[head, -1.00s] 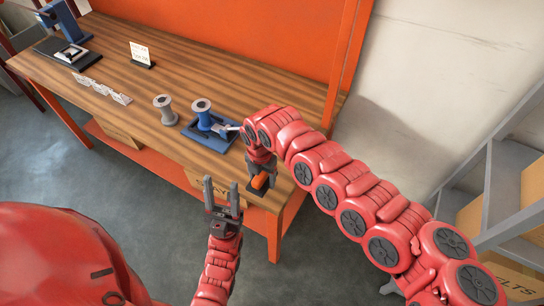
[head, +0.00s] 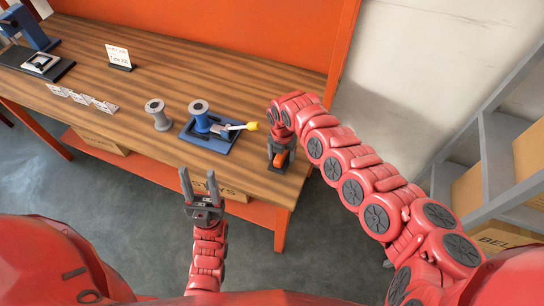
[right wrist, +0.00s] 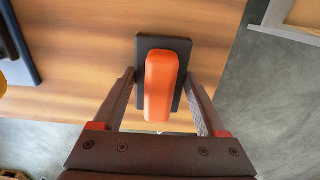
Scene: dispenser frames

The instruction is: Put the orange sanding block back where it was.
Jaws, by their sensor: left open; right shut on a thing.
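The orange sanding block (head: 282,159) has a dark flat base. It is at the front right corner of the wooden table (head: 292,183). In the right wrist view the block (right wrist: 163,85) lies between the two fingers, over the tabletop. My right gripper (head: 280,157) points down and is shut on the block. I cannot tell whether the base touches the table. My left gripper (head: 199,184) is open and empty, in front of the table's front edge.
A blue dispenser (head: 212,131) with a grey spool and yellow-tipped lever stands left of the block. A loose grey spool (head: 157,115), white cards (head: 82,98) and a sign (head: 119,57) are further left. Grey shelving (head: 497,165) with boxes stands at the right.

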